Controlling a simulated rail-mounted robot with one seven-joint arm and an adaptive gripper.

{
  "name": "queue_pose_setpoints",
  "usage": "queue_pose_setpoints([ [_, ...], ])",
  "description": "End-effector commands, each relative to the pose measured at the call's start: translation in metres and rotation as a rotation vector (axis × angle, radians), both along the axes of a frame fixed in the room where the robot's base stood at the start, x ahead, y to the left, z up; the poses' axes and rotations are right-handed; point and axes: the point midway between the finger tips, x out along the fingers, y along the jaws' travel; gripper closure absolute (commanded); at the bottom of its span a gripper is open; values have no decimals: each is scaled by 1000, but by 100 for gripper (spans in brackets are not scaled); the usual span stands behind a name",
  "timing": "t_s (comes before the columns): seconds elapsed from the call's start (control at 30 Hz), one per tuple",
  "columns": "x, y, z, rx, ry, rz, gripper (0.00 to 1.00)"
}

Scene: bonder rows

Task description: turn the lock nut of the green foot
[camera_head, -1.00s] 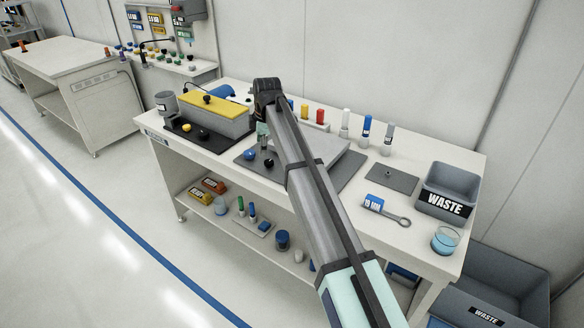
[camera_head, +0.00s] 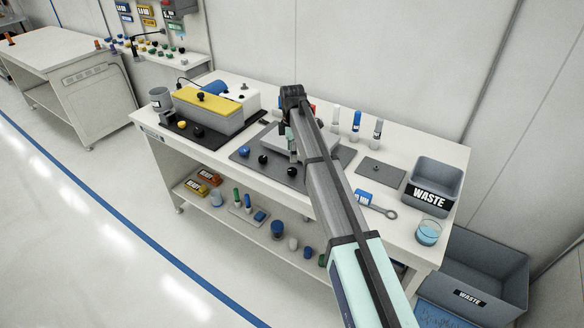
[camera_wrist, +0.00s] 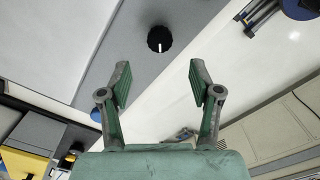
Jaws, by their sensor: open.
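My gripper (camera_head: 289,137) hangs over the middle of the bench, by a light plate-like device (camera_head: 275,139) on a dark grey mat. In the wrist view my gripper (camera_wrist: 160,82) is open, with nothing between its two green fingers. A round black knob with a white mark (camera_wrist: 159,39) stands on a grey surface beyond the fingertips, apart from them. In the head view a blue knob (camera_head: 244,151) and two black knobs (camera_head: 263,159) sit along the mat's front. I cannot make out a green foot or its lock nut; my arm hides part of the device.
A yellow-topped grey box (camera_head: 208,110) stands at the left of the bench. On the right are a small grey plate (camera_head: 380,172), a ring spanner with a blue tag (camera_head: 377,207), a waste bin (camera_head: 431,190) and a beaker (camera_head: 428,232). Upright tubes (camera_head: 356,125) stand behind.

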Motion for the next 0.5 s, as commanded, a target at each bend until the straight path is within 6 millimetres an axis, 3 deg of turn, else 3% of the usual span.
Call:
queue_pose_setpoints([
  [0.3,-1,0,-58,0,2,0,36],
  [0.5,0,0,-81,0,0,0,36],
])
